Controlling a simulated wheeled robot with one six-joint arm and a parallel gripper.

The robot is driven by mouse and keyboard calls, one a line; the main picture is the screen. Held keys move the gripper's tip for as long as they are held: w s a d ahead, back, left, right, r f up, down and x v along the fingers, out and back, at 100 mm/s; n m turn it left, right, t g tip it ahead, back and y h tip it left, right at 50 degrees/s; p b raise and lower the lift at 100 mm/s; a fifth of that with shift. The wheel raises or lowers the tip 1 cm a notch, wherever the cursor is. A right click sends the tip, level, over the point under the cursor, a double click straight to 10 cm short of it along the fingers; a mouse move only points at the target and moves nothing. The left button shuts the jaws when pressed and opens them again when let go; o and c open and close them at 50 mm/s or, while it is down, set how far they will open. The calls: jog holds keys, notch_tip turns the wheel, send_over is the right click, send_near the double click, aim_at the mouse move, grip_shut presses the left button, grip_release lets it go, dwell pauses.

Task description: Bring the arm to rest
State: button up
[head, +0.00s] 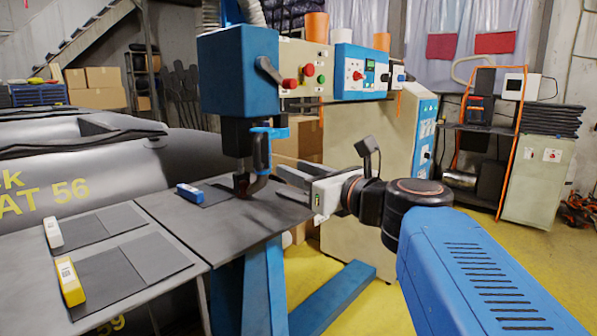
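My arm reaches in from the lower right, and its gripper (280,180) is over the right end of the grey worktable (160,228). The two fingers point left toward the blue machine (238,75) and show a gap between them. I see nothing held in that gap. The fingers are close to the machine's lower working head (242,155); I cannot tell whether they touch it.
A blue block (189,193), a white block (53,232) and a yellow block (69,281) lie on dark sheets on the table. A grey inflatable boat (120,165) is behind at left.

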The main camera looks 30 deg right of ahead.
dwell(0.4)
jog(key=s+a+f+n+g+y, duration=0.15)
jog(key=a+f+n+g, duration=0.25)
jog(key=f+n, duration=0.6)
jog(key=s+a+f+n+g+y, duration=0.1)
jog(key=s+a+f+n+g, duration=0.25)
jog(key=f+n, duration=0.6)
jog(key=s+d+f+n+g+h, duration=0.2)
jog(key=f+n, duration=0.3)
jog(key=n, duration=0.2)
jog(key=s+d+f+n+g+h, duration=0.1)
jog(key=s+f+n+g+h, duration=0.1)
jog(key=f+n, duration=0.4)
jog(key=shift+s+d+n+g, duration=0.4)
jog(key=shift+s+n+g, duration=0.45)
jog(key=shift+n, duration=0.3)
